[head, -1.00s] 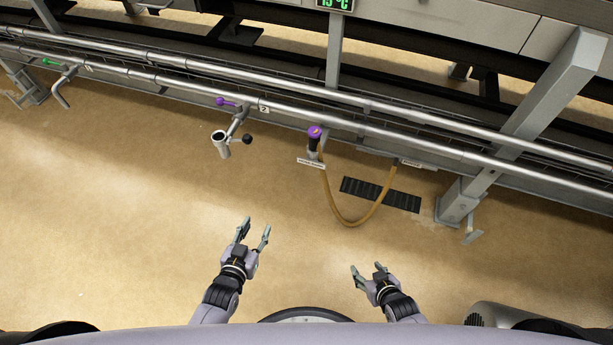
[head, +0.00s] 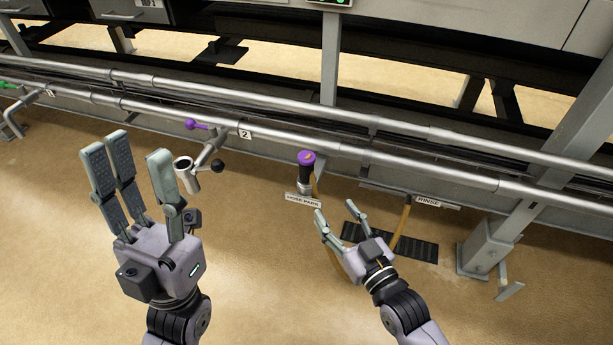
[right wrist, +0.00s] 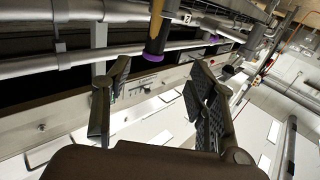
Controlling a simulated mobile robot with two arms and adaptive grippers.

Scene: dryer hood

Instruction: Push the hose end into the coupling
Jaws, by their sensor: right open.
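The hose end (head: 306,174), a dark grip with a purple top, stands upright in its holder at the HOSE PARK sign. Its tan hose (head: 402,222) hangs in a loop, partly hidden by my right gripper. The coupling (head: 189,176) is an open grey pipe mouth on the rail, with a black knob beside it. My right gripper (head: 323,223) is open and empty, just below and right of the hose end. In the right wrist view the hose end (right wrist: 157,42) lies ahead between the open fingers, apart from them. My left gripper (head: 138,152) is open and empty, left of the coupling in the picture.
Metal rails (head: 290,136) run across behind the hose end. A purple-handled valve (head: 195,125) sits by the number 2 tag. A RINSE sign (head: 429,203), a black floor grate (head: 420,248) and a grey post (head: 490,245) are at right. The near floor is clear.

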